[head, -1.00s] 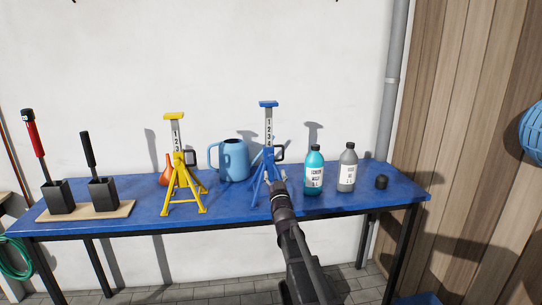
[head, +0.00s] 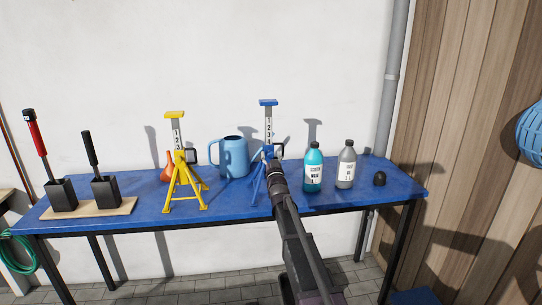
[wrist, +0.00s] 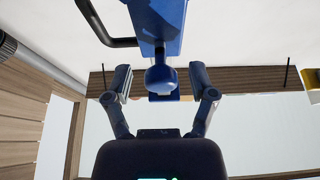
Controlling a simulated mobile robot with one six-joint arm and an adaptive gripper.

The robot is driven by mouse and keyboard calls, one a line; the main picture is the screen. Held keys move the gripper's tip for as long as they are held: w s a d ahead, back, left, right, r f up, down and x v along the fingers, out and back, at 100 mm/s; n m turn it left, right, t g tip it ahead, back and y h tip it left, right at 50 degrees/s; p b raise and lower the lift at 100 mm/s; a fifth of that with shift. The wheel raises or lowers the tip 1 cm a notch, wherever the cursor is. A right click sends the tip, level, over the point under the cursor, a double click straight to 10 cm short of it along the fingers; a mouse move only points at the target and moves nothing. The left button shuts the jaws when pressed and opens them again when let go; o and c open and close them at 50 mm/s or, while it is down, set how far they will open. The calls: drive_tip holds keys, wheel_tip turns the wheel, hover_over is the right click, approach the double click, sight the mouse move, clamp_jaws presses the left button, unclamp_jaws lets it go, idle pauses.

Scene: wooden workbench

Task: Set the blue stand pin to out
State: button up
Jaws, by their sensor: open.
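The blue stand (head: 268,104) stands upright on the bench, with a numbered pale column and a dark loop handle at its right side. In the wrist view its blue body (wrist: 163,25) comes down from the top, and its round blue pin knob (wrist: 162,79) shows in front of it. My gripper (head: 271,161) is in front of the stand's collar in the head view and hides the pin there. In the wrist view my gripper (wrist: 160,82) is open, one finger on each side of the knob, with visible gaps.
A yellow stand (head: 180,180) and a blue watering can (head: 234,158) are to the left. A teal bottle (head: 313,172), a grey bottle (head: 346,168) and a black cap (head: 380,179) are to the right. Two upright levers stand in black holders (head: 61,195) at the far left.

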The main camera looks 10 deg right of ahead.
clamp_jaws()
drive_tip(key=s, duration=0.4)
idle(0.4)
unclamp_jaws()
drive_tip(key=shift+w, duration=0.15)
